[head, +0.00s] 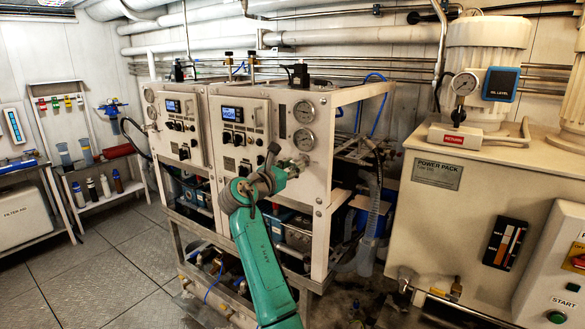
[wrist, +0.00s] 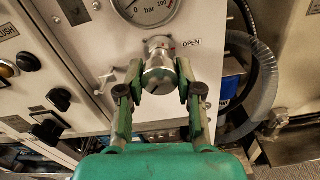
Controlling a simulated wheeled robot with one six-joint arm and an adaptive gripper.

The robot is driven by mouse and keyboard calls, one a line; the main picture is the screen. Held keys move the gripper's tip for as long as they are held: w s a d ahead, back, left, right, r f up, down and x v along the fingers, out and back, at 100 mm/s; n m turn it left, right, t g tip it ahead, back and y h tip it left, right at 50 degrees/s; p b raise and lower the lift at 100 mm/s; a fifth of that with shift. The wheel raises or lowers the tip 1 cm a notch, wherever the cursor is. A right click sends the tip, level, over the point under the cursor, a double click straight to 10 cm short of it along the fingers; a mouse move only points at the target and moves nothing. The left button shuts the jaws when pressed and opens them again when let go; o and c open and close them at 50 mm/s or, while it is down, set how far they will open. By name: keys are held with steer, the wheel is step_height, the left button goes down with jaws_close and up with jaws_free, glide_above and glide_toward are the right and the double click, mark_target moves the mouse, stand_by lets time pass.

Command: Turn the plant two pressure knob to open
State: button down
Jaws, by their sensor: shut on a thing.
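The pressure knob (wrist: 158,66) is a round silver knob on the white panel, just below a bar gauge (wrist: 150,8), in the wrist view. An OPEN label (wrist: 190,42) is on the panel to its upper right. A dark slanted line shows on the knob's front face. My gripper (wrist: 158,76) has one green finger on each side of the knob and is shut on it. In the head view my gripper (head: 289,168) is at the right-hand panel (head: 262,160), below its two gauges, and largely hides the knob.
The left-hand panel (head: 178,125) stands beside it. A hose (wrist: 268,85) and frame lie right of the knob. Black knobs (wrist: 60,99) and a small metal valve (wrist: 107,80) are to its left. The power pack (head: 440,220) stands at the right.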

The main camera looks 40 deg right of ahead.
steer(key=shift+f, duration=0.1)
steer(key=c, duration=0.7)
jaws_free()
steer(key=shift+c, duration=0.2)
steer(key=v, duration=1.2)
